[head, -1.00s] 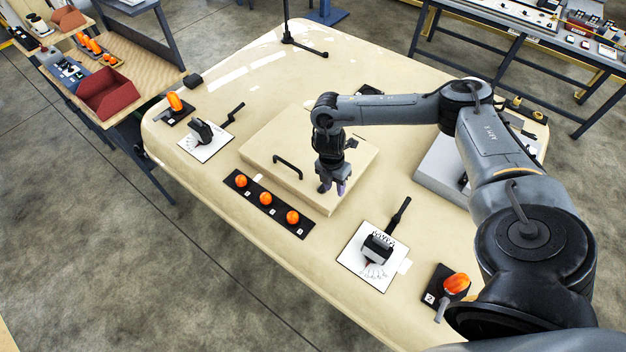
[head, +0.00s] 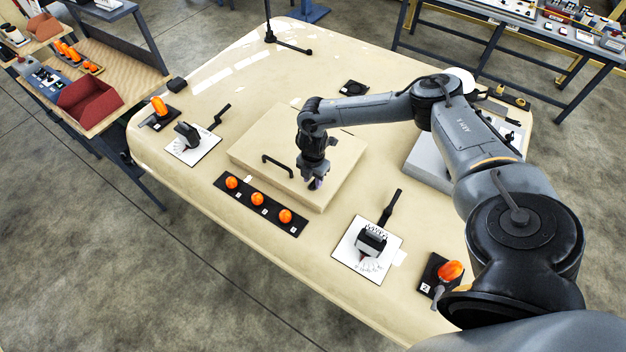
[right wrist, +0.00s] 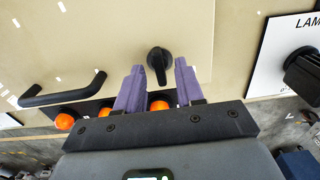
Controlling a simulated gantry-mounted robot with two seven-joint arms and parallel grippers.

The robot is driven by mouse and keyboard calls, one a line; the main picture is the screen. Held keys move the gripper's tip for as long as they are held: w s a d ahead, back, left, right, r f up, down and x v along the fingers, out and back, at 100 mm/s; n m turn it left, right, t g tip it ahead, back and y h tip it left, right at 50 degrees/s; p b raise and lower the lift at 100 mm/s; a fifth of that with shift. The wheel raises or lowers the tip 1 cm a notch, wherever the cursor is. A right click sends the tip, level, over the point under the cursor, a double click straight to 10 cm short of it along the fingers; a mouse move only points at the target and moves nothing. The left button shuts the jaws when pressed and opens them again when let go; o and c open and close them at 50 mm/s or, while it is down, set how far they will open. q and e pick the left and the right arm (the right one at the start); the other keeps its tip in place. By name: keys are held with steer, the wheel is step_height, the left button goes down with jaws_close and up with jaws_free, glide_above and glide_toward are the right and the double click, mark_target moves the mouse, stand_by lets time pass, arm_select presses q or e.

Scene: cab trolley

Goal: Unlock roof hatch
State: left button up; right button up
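The roof hatch (head: 315,145) is a raised tan panel on the cream roof, with a black bar handle (head: 278,163) that also shows in the right wrist view (right wrist: 62,90). My right gripper (head: 316,184) is over the hatch's near right part, pointing down. In the right wrist view its two purple fingers (right wrist: 155,85) are apart and empty. A black knob latch (right wrist: 158,62) stands on the hatch just beyond the fingertips, roughly in line with the gap between them. In the head view the gripper hides this knob. My left gripper is not in view.
A black strip with orange lamps (head: 259,204) lies along the hatch's near side. A lever switch on a white plate (head: 367,249) is at the near right, another (head: 192,143) at the left. An orange lamp (head: 450,270) stands near the right corner. A grey box (head: 428,160) is right.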

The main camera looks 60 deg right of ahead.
steer(key=shift+f, duration=0.75)
jaws_close()
